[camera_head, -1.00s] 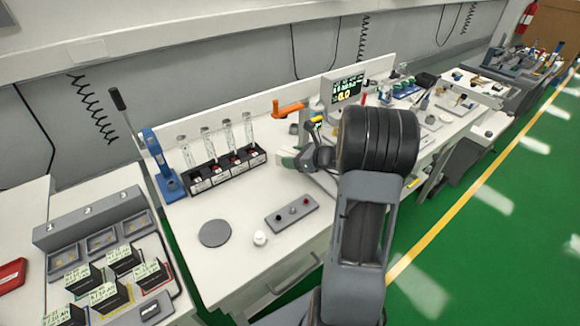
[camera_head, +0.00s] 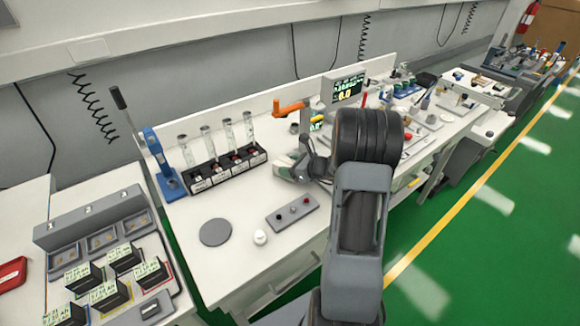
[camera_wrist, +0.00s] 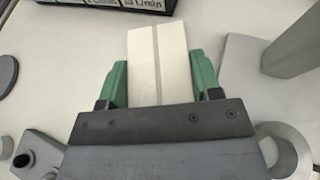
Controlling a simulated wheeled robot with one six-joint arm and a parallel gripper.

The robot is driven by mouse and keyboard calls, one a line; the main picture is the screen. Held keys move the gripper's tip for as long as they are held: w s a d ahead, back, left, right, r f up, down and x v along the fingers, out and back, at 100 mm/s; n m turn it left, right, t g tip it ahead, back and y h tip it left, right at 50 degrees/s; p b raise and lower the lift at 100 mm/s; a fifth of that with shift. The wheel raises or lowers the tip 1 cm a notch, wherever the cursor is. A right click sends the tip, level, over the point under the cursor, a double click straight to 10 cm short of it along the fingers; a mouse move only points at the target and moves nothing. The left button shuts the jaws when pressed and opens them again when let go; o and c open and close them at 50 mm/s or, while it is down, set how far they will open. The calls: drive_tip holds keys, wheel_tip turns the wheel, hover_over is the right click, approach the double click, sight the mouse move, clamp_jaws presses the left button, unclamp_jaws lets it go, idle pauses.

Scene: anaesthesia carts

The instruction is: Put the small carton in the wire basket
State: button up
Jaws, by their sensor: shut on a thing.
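The small carton (camera_wrist: 158,52) is a pale, cream box with a grey stripe along its face. In the wrist view it sits between the two green fingers of my gripper (camera_wrist: 160,80), which is shut on it. In the head view my gripper (camera_head: 284,166) is over the white worktop, right of the black rack of tubes; the carton is hard to make out there. I cannot make out a wire basket in either view.
The black rack (camera_head: 226,168) holds several clear tubes. A blue stand (camera_head: 164,167) is at its left. A grey disc (camera_head: 215,232), a white knob (camera_head: 260,237) and a grey button panel (camera_head: 292,213) occupy the front. An orange lever (camera_head: 289,108) and a display (camera_head: 347,88) stand behind.

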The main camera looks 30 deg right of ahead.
drive_tip(key=o, duration=1.1)
drive_tip(key=shift+c, duration=0.2)
